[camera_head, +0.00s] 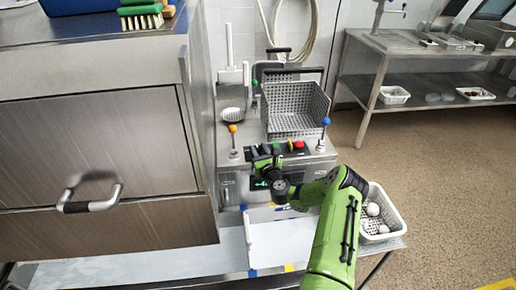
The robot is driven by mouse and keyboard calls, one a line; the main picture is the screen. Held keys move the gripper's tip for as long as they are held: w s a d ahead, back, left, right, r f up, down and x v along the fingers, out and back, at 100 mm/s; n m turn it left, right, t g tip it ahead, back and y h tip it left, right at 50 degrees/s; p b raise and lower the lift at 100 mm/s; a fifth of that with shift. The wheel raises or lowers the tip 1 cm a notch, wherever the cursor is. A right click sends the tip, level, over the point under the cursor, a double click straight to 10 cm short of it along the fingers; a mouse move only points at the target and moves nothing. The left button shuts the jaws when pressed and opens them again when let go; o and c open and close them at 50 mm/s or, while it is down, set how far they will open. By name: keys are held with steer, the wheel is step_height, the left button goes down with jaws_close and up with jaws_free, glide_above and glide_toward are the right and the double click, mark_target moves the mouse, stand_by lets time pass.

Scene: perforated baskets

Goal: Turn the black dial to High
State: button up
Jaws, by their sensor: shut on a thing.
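My gripper (262,163) is at the end of my green arm, against the front of a grey metal machine (231,187) in the middle of the head view. It is shut on the black dial, at the left of the machine's control panel. The gripper hides most of the dial, so its pointer and markings cannot be read. A small display with green light shows just below the gripper.
An orange-knobbed lever (233,130) and a blue-knobbed lever (326,122) stand on either side. A perforated basket (296,107) sits on top behind. A steel cabinet (95,150) closes off the left. A white basket (393,221) with round white items is right of my arm.

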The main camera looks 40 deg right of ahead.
steer(key=m+g+h, duration=0.1)
steer(key=h, duration=0.1)
steer(key=m+g+h, duration=0.1)
steer(key=m+h, duration=0.1)
steer(key=m+g+h+p, duration=0.1)
steer(key=shift+w+a+f+m+h, duration=0.15)
steer(key=shift+a+m+h, duration=0.15)
steer(key=shift+a+h, duration=0.1)
steer(key=shift+w+a+m+g+h+b, duration=0.15)
steer(key=shift+m+g+h+b, duration=0.25)
steer(key=shift+m+g+h, duration=1.35)
steer(key=shift+g+h, duration=0.25)
steer(key=shift+g, duration=0.3)
steer(key=shift+r, duration=0.2)
steer(key=o, duration=1)
steer(key=shift+w+d+f, duration=0.1)
steer(key=shift+d, duration=0.1)
steer(key=shift+o, duration=0.2)
step_height(320, 180, up, 10)
steer(key=p, duration=0.2)
steer(key=shift+p, duration=0.35)
